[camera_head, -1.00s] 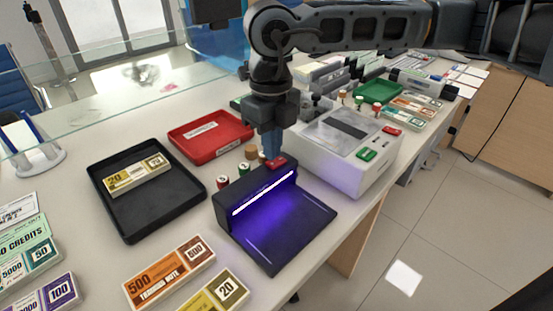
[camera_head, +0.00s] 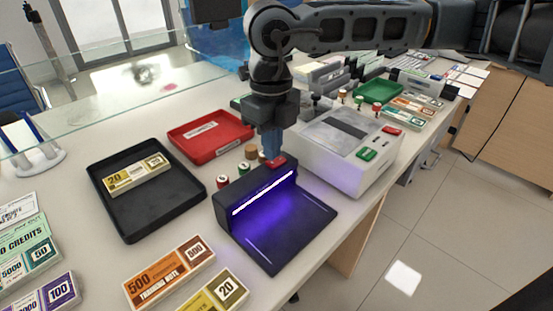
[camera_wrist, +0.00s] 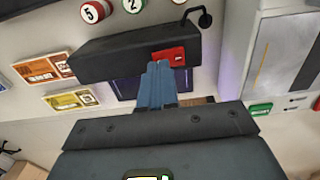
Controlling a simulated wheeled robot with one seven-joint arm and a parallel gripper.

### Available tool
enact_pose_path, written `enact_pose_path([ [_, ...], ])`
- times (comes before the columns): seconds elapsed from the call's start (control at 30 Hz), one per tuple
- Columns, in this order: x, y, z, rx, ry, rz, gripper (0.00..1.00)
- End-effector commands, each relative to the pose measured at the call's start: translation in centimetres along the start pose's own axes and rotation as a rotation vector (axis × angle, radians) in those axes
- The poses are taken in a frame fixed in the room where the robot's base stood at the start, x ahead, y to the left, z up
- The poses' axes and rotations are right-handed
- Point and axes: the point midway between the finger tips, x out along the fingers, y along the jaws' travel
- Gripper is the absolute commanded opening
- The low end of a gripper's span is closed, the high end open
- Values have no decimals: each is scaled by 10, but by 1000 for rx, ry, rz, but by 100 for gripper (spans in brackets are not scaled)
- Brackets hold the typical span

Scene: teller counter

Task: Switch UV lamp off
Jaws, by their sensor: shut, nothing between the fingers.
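The UV lamp (camera_head: 228,204) is a dark box with a flat dark base, standing on the counter. Its tube glows violet-white and lights the base purple. A red switch (camera_head: 276,161) sits on top at the lamp's right end; it also shows in the wrist view (camera_wrist: 168,55). My gripper (camera_head: 272,154) points down with its blue fingers shut and empty. The fingertips are at the red switch, partly covering it in the head view. In the wrist view the fingertips (camera_wrist: 158,66) end at the switch's near edge. I cannot tell whether they touch it.
A white machine (camera_head: 340,150) with green and red buttons stands close on the right. A red tray (camera_head: 240,152) and small round rolls lie behind the lamp. A black tray (camera_head: 190,200) lies to the left. Note bundles (camera_head: 168,270) lie in front. A glass screen runs along the back.

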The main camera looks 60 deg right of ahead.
Motion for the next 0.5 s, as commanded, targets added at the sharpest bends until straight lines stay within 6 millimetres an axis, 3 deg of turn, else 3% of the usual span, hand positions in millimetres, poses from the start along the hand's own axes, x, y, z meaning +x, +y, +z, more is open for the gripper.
enact_pose_path([
  [0.5, 7, 0, 0, 0, 0, 0, 0],
])
